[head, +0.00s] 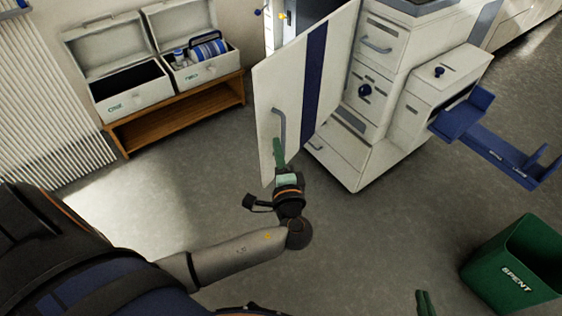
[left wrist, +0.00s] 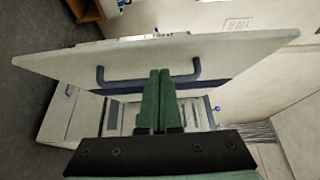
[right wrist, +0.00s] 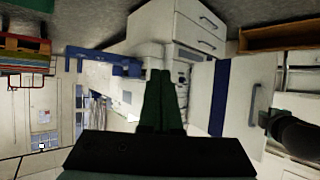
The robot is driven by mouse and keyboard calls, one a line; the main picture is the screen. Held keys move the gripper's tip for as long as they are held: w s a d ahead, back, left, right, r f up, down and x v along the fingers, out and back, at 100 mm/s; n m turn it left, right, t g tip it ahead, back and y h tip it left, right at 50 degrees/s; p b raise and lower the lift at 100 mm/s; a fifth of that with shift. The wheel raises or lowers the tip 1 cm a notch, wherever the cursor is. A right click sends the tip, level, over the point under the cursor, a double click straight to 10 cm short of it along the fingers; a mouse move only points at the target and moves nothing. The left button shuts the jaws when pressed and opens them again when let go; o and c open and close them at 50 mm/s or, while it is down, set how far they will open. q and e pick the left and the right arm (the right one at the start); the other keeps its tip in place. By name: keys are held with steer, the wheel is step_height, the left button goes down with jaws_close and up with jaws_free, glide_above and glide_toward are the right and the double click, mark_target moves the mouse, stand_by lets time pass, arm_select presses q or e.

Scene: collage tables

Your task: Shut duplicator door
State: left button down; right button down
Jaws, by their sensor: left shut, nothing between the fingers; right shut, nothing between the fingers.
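The duplicator door (head: 292,88) is a white panel with a dark blue stripe, swung wide open from the white duplicator (head: 385,80). Its grey bar handle (head: 280,125) is near the free edge. My left gripper (head: 278,150) is shut and empty, its green fingers at the handle's lower end in the head view. In the left wrist view the fingertips (left wrist: 160,72) overlap the middle of the handle (left wrist: 120,83); I cannot tell whether they touch it. My right gripper (head: 424,296) is shut and empty, low in the head view. The right wrist view also shows the door (right wrist: 235,100).
A wooden bench (head: 180,112) with two open white boxes stands at the back left. A blue tray (head: 500,150) juts from the duplicator's right side. A green bin (head: 515,265) marked SPENT stands at lower right. The floor around the door is clear.

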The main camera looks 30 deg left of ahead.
mark_target(273, 127)
arm_select(q)
steer(key=shift+x, duration=1.7)
